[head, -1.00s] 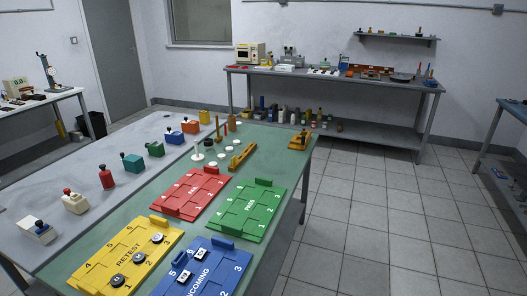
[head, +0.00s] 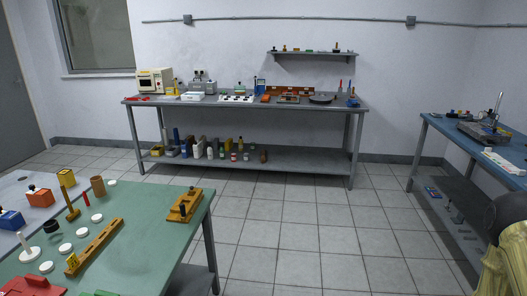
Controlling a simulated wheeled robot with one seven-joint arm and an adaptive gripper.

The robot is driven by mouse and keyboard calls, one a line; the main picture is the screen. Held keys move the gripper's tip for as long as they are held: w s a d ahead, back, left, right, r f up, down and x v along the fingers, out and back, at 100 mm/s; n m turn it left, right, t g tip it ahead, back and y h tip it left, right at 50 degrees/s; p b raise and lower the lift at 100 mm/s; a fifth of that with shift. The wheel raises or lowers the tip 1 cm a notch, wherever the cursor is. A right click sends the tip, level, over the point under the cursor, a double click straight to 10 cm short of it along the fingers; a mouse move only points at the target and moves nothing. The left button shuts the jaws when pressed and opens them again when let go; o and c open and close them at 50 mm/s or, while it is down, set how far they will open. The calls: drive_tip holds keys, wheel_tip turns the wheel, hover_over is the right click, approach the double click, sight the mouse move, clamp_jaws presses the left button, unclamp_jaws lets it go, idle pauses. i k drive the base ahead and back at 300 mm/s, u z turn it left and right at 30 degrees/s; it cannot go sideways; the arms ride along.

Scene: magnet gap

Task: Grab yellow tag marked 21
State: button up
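A small yellow tag (head: 73,262) with dark marks sits at the near end of a long wooden bar (head: 95,246) on the green table top (head: 140,235), at the lower left of the head view. Its marks are too small to read, so I cannot tell whether it says 21. My gripper is not in view. Only a dark and tan part of my arm shows at the lower right edge, far from the tag.
White discs (head: 66,248), a black ring (head: 52,226) and a wooden fixture (head: 185,205) with a dark knob share the green table. A long bench (head: 245,104) stands at the back wall, a blue-topped bench (head: 440,125) at the right. Tiled floor (head: 300,230) lies open between.

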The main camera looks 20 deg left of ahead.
sight(71, 261)
drive_tip(key=i, duration=1.35)
drive_tip(key=u, duration=3.5)
